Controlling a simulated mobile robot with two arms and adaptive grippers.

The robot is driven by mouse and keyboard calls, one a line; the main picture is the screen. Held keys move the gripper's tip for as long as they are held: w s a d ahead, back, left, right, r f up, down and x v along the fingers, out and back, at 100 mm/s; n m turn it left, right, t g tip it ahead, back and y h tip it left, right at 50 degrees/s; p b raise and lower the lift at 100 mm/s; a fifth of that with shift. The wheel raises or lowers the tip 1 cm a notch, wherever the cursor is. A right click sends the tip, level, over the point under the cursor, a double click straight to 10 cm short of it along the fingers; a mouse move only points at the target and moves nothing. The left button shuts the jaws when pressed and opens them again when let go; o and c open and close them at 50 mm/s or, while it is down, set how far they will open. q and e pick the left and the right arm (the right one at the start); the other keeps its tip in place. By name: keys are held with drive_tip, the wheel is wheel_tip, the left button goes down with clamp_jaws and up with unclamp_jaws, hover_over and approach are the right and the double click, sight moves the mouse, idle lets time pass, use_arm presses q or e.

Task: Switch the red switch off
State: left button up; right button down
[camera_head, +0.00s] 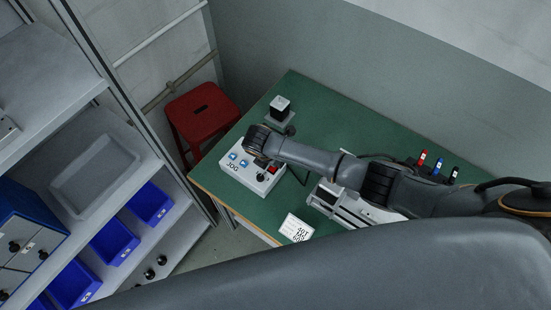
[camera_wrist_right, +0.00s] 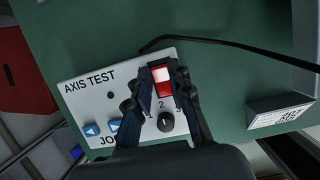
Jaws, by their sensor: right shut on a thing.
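The red switch (camera_wrist_right: 162,83) is a rocker with a pale upper part, set in the white "AXIS TEST" control panel (camera_wrist_right: 82,100). My right gripper (camera_wrist_right: 164,72) is shut on the switch, one finger on each side of it. In the head view the panel (camera_head: 233,172) sits on the left part of the green table, and a bit of the red switch (camera_head: 272,170) shows beside my right gripper (camera_head: 262,163). My wrist partly covers the gripper there. My left gripper is not in view.
A black knob (camera_wrist_right: 166,122) and blue jog buttons (camera_wrist_right: 92,129) are close to the switch. A labelled block (camera_wrist_right: 280,115) and a black cable (camera_wrist_right: 230,42) lie nearby. A red stool (camera_head: 200,115) stands left of the green table (camera_head: 315,100).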

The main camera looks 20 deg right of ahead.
drive_tip(key=c, duration=1.2)
unclamp_jaws()
drive_tip(key=v, duration=1.2)
